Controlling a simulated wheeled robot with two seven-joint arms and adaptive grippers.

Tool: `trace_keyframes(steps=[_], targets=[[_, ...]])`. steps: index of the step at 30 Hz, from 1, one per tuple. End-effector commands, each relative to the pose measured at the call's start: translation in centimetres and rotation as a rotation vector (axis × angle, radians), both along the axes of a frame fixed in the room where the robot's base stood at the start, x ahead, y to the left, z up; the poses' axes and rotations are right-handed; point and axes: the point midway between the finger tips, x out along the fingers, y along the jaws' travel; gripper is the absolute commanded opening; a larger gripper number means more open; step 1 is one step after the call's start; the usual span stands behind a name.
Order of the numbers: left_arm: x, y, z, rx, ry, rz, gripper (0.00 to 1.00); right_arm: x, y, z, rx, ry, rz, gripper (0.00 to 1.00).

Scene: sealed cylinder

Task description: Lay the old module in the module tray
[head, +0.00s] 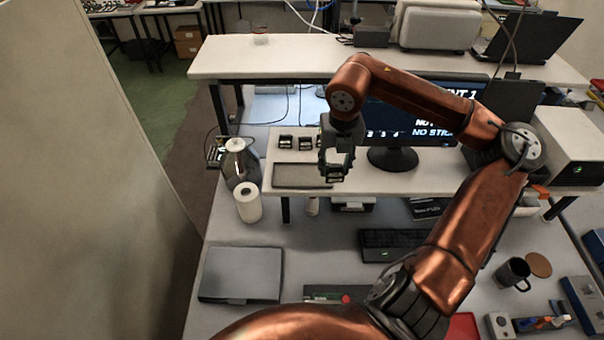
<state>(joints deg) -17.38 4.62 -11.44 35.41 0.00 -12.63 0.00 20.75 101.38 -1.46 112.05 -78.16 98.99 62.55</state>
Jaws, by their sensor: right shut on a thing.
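My right gripper (335,166) points down over the shelf above the desk and is shut on a small dark module (334,178), mostly hidden between its fingers. A flat dark grey tray (295,177), which looks like the module tray, lies on the shelf just left of the gripper. The held module shows at the tray's right end; I cannot tell its height above the tray or shelf. Two similar small black modules (286,142) and (305,143) stand behind the tray. My left gripper is not in view.
A monitor (391,158) stands right of the gripper, behind my forearm. A closed laptop (240,275), keyboard (390,243) and mug (513,272) are on the desk below.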

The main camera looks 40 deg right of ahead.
Motion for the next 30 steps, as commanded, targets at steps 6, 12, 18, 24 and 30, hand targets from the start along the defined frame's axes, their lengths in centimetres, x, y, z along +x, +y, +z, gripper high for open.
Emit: trace_keyframes(steps=[6,12,18,24,30], targets=[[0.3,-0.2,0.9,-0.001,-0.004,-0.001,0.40,0.6,-0.2,0.5,0.008,-0.003,-0.081,0.07],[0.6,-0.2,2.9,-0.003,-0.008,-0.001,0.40,3.7,0.0,-0.6,0.008,-0.002,-0.076,0.07],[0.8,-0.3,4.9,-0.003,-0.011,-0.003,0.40,8.1,0.1,-2.6,0.009,0.000,-0.076,0.07],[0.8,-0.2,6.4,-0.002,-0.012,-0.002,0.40,11.3,0.0,-6.2,0.005,0.003,-0.078,0.07],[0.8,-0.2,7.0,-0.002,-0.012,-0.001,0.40,12.9,-0.2,-8.2,0.003,-0.001,-0.078,0.07]])
